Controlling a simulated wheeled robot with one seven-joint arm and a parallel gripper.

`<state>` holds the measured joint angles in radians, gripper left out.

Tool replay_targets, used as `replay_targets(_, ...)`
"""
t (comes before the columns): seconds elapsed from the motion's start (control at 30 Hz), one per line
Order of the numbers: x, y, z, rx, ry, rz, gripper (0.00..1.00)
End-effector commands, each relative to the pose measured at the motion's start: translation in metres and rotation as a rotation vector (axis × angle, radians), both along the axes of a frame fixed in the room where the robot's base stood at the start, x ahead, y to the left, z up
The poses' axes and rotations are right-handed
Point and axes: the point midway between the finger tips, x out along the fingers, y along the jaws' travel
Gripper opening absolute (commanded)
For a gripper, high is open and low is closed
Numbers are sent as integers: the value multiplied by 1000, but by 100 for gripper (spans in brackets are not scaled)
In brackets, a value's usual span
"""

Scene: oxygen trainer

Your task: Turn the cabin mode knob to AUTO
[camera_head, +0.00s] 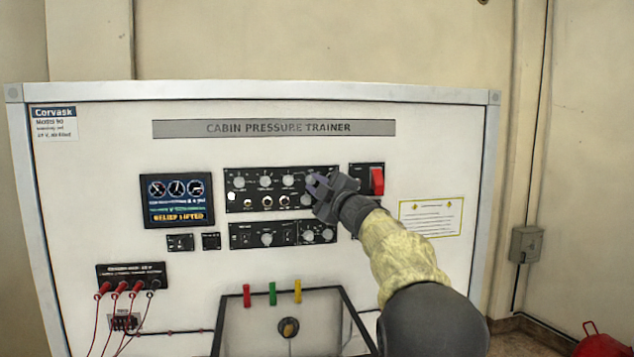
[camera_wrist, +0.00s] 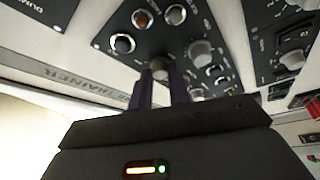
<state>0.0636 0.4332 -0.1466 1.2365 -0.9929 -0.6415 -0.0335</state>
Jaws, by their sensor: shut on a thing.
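The upper black control panel (camera_head: 230,210) sits in the middle of the white trainer board, with a row of round knobs and a row of toggle switches below them. My gripper (camera_head: 313,186) is at the right end of this panel and covers part of it. In the wrist view my gripper (camera_wrist: 160,86) has its two dark fingers on either side of a small grey knob (camera_wrist: 160,70), and is shut on it. The labels around this knob are too blurred to read, so I cannot tell its mode setting or confirm its name.
A red switch guard (camera_head: 377,181) is close to the right of my gripper. A lower knob panel (camera_head: 250,242) lies below, and a lit display (camera_head: 178,201) reading "RELIEF LIFTED" is to the left. A dark-framed box (camera_head: 222,325) juts out at the bottom.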

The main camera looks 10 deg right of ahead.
Motion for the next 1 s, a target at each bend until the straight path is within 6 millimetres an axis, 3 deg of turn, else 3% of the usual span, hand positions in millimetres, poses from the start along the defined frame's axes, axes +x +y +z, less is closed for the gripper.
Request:
replay_targets(0.37,0,1,0,-8,-1,2,0)
replay_targets(0.4,0,1,0,-8,-1,2,22)
replay_targets(0.5,0,1,0,-8,-1,1,40)
replay_targets(0.83,-2,0,-1,-6,-1,0,40)
replay_targets(1.0,-14,-5,-6,-6,-1,-1,40)
